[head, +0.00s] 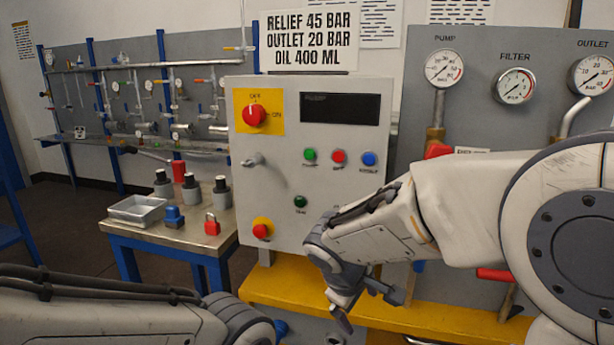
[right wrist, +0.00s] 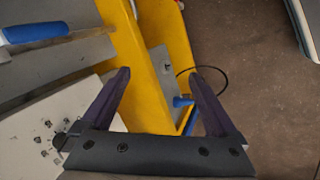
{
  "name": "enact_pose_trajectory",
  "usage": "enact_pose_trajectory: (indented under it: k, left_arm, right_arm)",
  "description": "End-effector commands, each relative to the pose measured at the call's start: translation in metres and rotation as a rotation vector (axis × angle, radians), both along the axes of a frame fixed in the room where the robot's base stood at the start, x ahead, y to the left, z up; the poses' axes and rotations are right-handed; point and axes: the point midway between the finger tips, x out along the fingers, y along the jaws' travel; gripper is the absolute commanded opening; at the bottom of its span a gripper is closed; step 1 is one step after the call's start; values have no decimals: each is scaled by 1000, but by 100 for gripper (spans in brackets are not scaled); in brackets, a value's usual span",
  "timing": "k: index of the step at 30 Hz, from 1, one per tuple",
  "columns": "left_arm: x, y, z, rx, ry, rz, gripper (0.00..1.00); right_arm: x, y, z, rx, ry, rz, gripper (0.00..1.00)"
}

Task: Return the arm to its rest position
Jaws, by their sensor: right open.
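My right arm reaches in from the right in the head view. Its gripper (head: 366,302) hangs in front of the yellow ledge below the control panel, pointing down. In the right wrist view the two dark fingers (right wrist: 158,92) stand wide apart with nothing between them but the view of the yellow frame beyond. My left arm (head: 110,318) shows at the lower left of the head view; its gripper is outside the picture.
The grey control panel (head: 275,190) stands ahead, above the yellow ledge (head: 275,285). A gauge board (head: 475,110) is at the right. A metal-topped table (head: 185,236) at the left holds a tray (head: 137,211), a red padlock (head: 211,226) and several dark-capped cylinders.

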Motion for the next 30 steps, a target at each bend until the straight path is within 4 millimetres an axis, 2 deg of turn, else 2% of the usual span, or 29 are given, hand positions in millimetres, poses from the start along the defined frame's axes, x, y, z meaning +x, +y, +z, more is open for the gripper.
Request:
enact_pose_trajectory:
  k: [1, 7, 12, 20, 21, 30]
  left_arm:
    - [0, 0, 0, 0, 0, 0, 50]
    - [0, 0, 0, 0, 0, 0, 50]
    - [0, 0, 0, 0, 0, 0, 50]
    - [0, 0, 0, 0, 0, 0, 50]
    - [0, 0, 0, 0, 0, 0, 50]
    - [0, 0, 0, 0, 0, 0, 50]
  right_arm:
    - [-14, -18, -15, 67, 31, -86, 94]
    - [-52, -50, -51, 281, 68, -352, 94]
    - [-73, -67, -67, 400, 56, -534, 94]
    - [-95, -86, -81, 513, 12, -750, 94]
    - [-98, -87, -81, 523, 7, -770, 94]
    - [-115, -42, -67, 507, 84, -627, 94]
